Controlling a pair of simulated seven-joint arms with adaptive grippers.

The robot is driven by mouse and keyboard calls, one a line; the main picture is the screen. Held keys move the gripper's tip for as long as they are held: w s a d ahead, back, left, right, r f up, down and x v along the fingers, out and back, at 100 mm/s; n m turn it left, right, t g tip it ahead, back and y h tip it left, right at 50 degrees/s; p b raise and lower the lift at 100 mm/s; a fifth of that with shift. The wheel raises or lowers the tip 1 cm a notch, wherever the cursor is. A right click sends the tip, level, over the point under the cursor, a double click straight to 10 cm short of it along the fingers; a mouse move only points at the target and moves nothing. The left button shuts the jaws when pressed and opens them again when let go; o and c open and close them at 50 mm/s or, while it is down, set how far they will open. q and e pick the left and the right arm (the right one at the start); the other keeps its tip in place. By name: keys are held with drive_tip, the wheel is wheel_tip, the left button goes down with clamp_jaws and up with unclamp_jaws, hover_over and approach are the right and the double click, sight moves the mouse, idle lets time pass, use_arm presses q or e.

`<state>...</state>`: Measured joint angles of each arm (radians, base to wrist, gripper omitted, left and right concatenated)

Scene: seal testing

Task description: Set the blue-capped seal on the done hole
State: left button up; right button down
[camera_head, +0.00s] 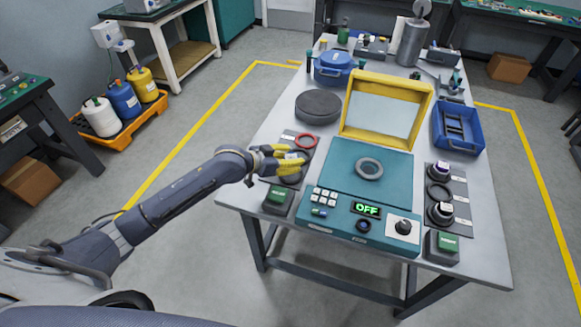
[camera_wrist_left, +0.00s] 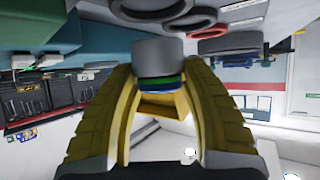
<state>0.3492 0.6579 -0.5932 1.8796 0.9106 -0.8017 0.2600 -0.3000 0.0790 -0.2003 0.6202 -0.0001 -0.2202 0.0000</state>
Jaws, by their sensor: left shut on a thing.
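My left gripper (camera_head: 287,160) has yellow fingers and is over the left strip of the table, just left of the teal machine. In the left wrist view its fingers (camera_wrist_left: 163,85) are shut on a grey cylindrical piece (camera_wrist_left: 157,55) with a green band and a blue band, which I take to be the blue-capped seal. In the head view the fingers mostly hide it. A dark panel (camera_head: 288,136) under the gripper carries a red ring (camera_head: 305,141) and dark rings. Its labels are too small to read, so I cannot tell which hole is the done hole. My right gripper is out of view.
The teal machine has an OFF display (camera_head: 366,209), a grey ring (camera_head: 369,168) on its plate and a raised yellow-framed lid (camera_head: 387,105). A panel with dark knobs (camera_head: 440,212) stands right of it. A dark round disc (camera_head: 318,106) and a blue bin (camera_head: 459,130) lie further back.

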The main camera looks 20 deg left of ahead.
use_arm(q)
drive_tip(key=shift+f, duration=2.1)
drive_tip(key=shift+f, duration=0.1)
drive_tip(key=o, duration=1.5)
drive_tip(key=shift+f, duration=0.1)
drive_tip(key=shift+r, duration=0.25)
drive_tip(key=v, duration=1.2)
drive_tip(key=shift+f, duration=0.15)
